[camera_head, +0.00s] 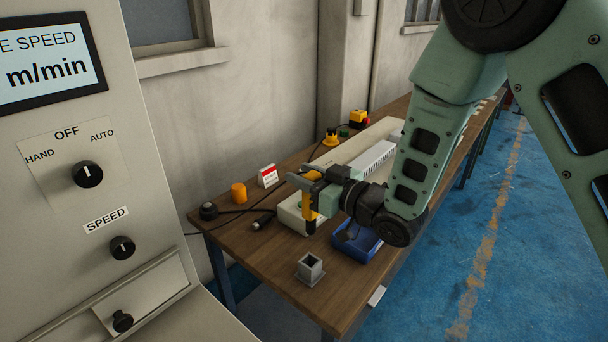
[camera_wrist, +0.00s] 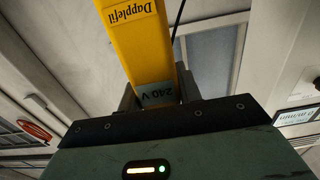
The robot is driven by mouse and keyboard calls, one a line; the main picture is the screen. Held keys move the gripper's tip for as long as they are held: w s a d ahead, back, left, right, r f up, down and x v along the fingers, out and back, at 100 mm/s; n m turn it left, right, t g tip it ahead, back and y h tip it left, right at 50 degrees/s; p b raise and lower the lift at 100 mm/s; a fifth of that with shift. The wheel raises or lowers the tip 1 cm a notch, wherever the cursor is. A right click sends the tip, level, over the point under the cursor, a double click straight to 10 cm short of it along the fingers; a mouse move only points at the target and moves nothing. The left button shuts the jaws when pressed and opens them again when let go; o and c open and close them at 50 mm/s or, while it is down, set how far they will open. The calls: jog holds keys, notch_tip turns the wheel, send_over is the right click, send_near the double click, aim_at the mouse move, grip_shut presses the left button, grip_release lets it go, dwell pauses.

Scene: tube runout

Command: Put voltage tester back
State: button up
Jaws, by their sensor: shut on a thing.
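The yellow voltage tester (camera_head: 310,199) with a dark lower end is in my gripper (camera_head: 308,183), held upright above the wooden table in the head view. In the wrist view the yellow tester (camera_wrist: 137,45) fills the upper middle, with the labels "Dapplefil" and "240 V" on it. My gripper (camera_wrist: 160,95) is shut on it there. A small grey square holder (camera_head: 310,270), open at the top, stands on the near end of the table. It is apart from the tester, below it in the picture.
On the wooden table (camera_head: 262,272) are a blue bin (camera_head: 357,246), a pale box (camera_head: 289,215) behind the tester, an orange cylinder (camera_head: 239,193), a red-and-white card (camera_head: 268,176) and a dark knob with a cable (camera_head: 208,211). A control panel (camera_head: 75,215) stands at left. Table around the grey holder is clear.

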jog(key=shift+b, duration=0.4)
jog(key=b, duration=0.5)
send_over(315, 226)
jog(key=x, duration=0.3)
notch_tip(315, 226, down, 6)
jog(key=shift+r, duration=0.15)
jog(key=shift+f+b, duration=3.15)
jog(key=shift+b, duration=0.2)
jog(key=o, duration=1.9)
jog(key=shift+o, duration=0.2)
jog(key=shift+s+d, duration=0.1)
jog(key=shift+b+v, duration=0.95)
jog(key=shift+v, duration=2.65)
jog(key=shift+p+v, duration=0.8)
jog(key=shift+v, duration=0.55)
